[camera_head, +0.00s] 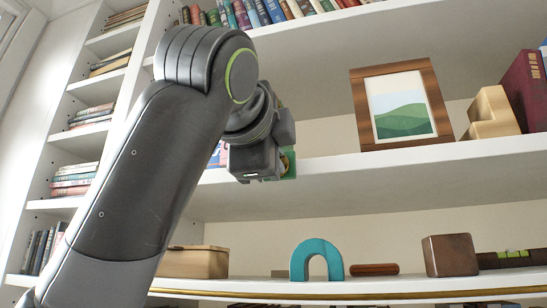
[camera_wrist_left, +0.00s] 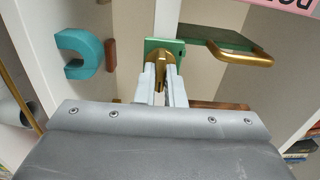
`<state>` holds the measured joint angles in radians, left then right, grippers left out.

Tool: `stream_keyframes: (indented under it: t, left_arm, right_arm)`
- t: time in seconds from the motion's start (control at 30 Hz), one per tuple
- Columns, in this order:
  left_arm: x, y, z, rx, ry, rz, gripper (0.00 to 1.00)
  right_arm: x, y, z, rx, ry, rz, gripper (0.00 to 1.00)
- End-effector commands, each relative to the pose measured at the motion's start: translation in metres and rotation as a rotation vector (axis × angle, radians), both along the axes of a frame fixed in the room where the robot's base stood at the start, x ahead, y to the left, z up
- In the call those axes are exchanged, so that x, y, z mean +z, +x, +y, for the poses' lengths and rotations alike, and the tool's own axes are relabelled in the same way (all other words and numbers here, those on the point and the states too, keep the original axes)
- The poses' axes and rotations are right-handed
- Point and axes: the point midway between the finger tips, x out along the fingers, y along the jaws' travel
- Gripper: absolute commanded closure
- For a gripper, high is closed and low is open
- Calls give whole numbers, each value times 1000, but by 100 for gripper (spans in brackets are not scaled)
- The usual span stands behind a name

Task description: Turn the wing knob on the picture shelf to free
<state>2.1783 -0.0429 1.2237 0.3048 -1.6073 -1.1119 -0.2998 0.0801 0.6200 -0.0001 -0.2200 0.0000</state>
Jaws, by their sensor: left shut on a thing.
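The wing knob (camera_wrist_left: 163,60) is brass-coloured and sits on a green plate (camera_wrist_left: 178,47) at the front of the picture shelf. My left gripper (camera_wrist_left: 163,78) is shut on the wing knob, with one pale finger on each side of it. In the head view my left gripper (camera_head: 280,164) is at the edge of the picture shelf (camera_head: 390,170), where it hides most of the knob. Only a little of the green plate (camera_head: 291,168) shows beside it. The knob's exact angle is hard to tell. My right gripper is not in view.
A brass bar handle (camera_wrist_left: 240,54) stands close beside the knob in the left wrist view. A framed landscape picture (camera_head: 400,105) stands on the shelf to the right. A teal arch (camera_head: 317,260), a wooden box (camera_head: 193,262) and a brown block (camera_head: 450,255) stand on the shelf below.

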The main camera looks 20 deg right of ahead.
Motion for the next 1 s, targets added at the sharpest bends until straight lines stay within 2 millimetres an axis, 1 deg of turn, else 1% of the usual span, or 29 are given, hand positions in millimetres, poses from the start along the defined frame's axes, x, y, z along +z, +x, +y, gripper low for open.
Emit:
stream_keyframes:
  t: [0.57, 0.6, 0.77, 1.0]
  left_arm:
    - [-1, 0, 0, -1, 31, -18, 100]
    - [-1, 0, 0, -1, 31, -18, 90]
    - [-1, 0, 0, 0, 30, -18, 69]
    - [-1, 0, 0, 0, 29, -18, 69]
  right_arm:
    - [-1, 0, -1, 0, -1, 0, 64]
    - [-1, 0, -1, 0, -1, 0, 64]
    - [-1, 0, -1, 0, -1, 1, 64]
    - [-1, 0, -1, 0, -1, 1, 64]
